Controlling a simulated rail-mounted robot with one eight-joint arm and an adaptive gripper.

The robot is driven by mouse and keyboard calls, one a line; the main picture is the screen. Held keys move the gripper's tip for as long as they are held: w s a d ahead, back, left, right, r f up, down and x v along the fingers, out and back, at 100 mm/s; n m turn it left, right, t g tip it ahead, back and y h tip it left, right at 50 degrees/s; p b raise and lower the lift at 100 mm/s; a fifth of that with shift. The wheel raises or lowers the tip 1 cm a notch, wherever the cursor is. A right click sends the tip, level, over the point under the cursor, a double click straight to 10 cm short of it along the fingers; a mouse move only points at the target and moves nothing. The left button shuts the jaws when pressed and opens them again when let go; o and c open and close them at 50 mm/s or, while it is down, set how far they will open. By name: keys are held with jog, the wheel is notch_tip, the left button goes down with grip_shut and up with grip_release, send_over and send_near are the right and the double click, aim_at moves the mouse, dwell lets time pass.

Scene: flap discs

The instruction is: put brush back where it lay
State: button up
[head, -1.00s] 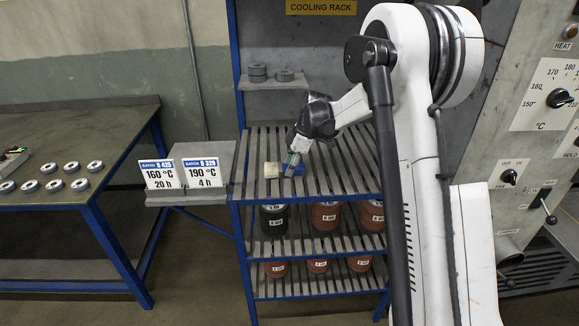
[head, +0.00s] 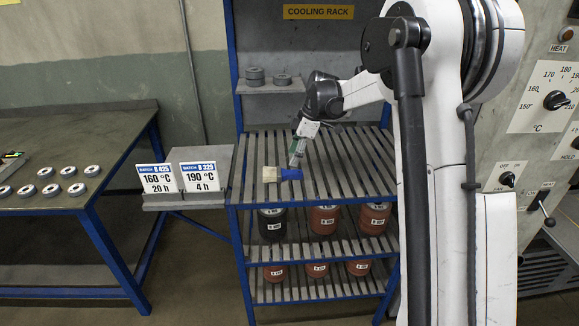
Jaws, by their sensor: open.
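The brush lies on the top slatted shelf of the cooling rack (head: 340,165), near its front left. Its pale bristle end (head: 269,174) points left and its blue handle (head: 291,174) points right. My gripper (head: 297,160) is just above and behind the blue handle, pointing down. It is open, and the brush rests on the slats. At this size I cannot tell whether a fingertip touches the handle.
Two batch cards (head: 198,177) stand on a side shelf left of the rack. Grey discs (head: 255,76) sit on the small upper shelf. A table (head: 90,135) with several rings is at left. The slats right of the brush are clear.

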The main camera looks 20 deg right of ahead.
jog(key=s+a+r+m+t+h, duration=0.1)
jog(key=s+a+r+m, duration=0.15)
jog(key=s+r, duration=0.55)
jog(key=s+a+r+m+t+h, duration=0.15)
jog(key=s+r+m, duration=0.35)
jog(key=s, duration=0.6)
jog(key=s+a+f+m+t, duration=0.1)
jog(key=s+f+m, duration=0.1)
jog(key=s, duration=0.8)
jog(key=s+a+f+m+t, duration=0.2)
jog(key=s+m, duration=0.3)
jog(key=s, duration=0.5)
jog(key=shift+s+f+h, duration=0.3)
jog(key=shift+f+h, duration=0.15)
jog(key=shift+f, duration=0.05)
jog(key=shift+a+f+m, duration=0.1)
jog(key=shift+f+m, duration=0.05)
jog(key=shift+m, duration=0.1)
notch_tip(320, 180, down, 3)
jog(key=b, duration=0.3)
